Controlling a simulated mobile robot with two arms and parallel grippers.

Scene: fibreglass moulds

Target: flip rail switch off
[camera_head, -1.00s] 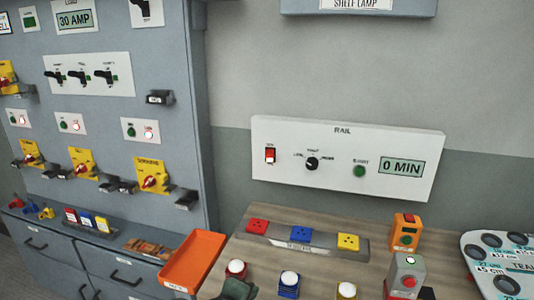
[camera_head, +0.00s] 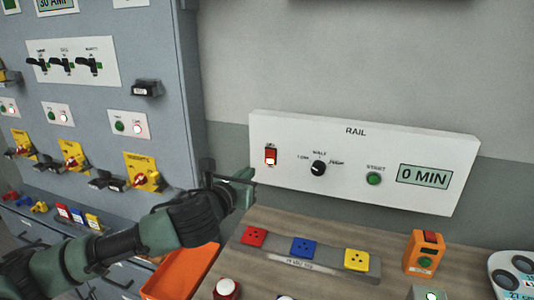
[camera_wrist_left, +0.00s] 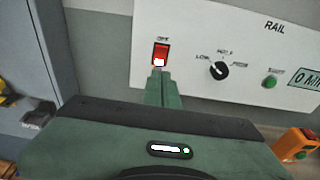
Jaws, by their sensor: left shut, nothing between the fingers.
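The white RAIL panel (camera_head: 420,155) is on the wall above the wooden table. Its red rocker switch (camera_head: 270,155) sits at the panel's left end, with its lower part white or lit. In the left wrist view the switch (camera_wrist_left: 161,52) is straight ahead of the fingers. My left gripper (camera_head: 248,176) is just left of and below the switch in the head view. Its fingers (camera_wrist_left: 158,75) are shut and empty, with the tips right at the switch's lower edge. I cannot tell whether they touch it. My right gripper is not in view.
The panel also has a black knob (camera_head: 318,169), a green START button (camera_head: 374,179) and a 0 MIN display (camera_head: 424,176). Below are red, blue and yellow sockets (camera_head: 303,248), an orange tray (camera_head: 172,281) and an orange box (camera_head: 424,253). A grey cabinet (camera_head: 150,60) stands at left.

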